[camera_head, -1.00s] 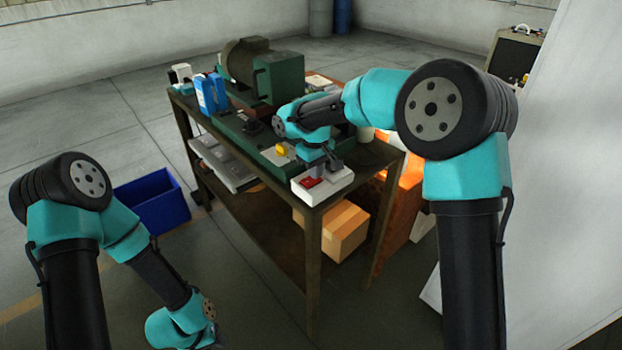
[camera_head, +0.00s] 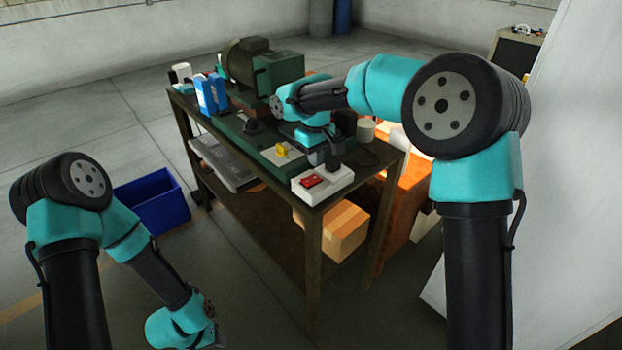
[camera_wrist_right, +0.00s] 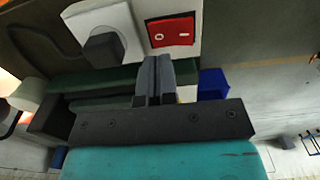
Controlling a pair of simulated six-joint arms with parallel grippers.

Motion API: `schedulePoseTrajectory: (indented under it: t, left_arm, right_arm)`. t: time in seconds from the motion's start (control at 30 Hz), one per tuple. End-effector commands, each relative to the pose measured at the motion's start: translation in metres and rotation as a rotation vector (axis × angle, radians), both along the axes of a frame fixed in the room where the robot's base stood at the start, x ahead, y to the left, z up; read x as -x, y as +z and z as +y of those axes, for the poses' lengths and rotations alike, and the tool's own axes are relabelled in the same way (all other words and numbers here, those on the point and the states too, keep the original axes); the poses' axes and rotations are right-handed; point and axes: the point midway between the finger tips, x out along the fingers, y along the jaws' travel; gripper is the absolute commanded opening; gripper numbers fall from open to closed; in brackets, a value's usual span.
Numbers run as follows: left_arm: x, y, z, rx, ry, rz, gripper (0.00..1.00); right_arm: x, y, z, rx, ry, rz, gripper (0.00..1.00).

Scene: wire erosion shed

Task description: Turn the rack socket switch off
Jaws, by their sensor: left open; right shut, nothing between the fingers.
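The rack socket (camera_head: 338,180) is a white box on the near right corner of the bench. It has a red rocker switch (camera_head: 312,181) and a dark plug (camera_head: 334,164) in it. In the right wrist view, the red switch (camera_wrist_right: 172,30) shows O and I marks, with the plug (camera_wrist_right: 104,48) left of it. I cannot tell which side of the rocker is pressed. My right gripper (camera_wrist_right: 154,62) is shut and empty, apart from the switch in the picture. My left arm hangs at lower left; its fingers are not visible.
The bench (camera_head: 313,262) holds a green machine (camera_head: 277,76), blue boxes (camera_head: 211,93) and a yellow part (camera_head: 281,150) near the socket. A cardboard box (camera_head: 344,230) sits on the lower shelf. A blue bin (camera_head: 153,203) stands on the floor.

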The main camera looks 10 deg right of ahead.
Motion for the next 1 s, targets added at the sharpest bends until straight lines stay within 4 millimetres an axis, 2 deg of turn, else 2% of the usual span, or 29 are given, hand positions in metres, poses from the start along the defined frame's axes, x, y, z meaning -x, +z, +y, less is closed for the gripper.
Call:
schedulePoseTrajectory:
  t: [0.4, 1.0]
  left_arm:
    - [0.000, 0.000, 0.000, 0.000, 0.000, 0.000, 0.43]
    - [0.000, 0.000, 0.000, 0.000, 0.000, 0.000, 0.43]
  right_arm:
    - [0.000, 0.024, 0.000, -0.001, 0.000, -0.002, 0.00]
    - [-0.003, 0.021, -0.004, -0.019, 0.006, -0.028, 0.00]
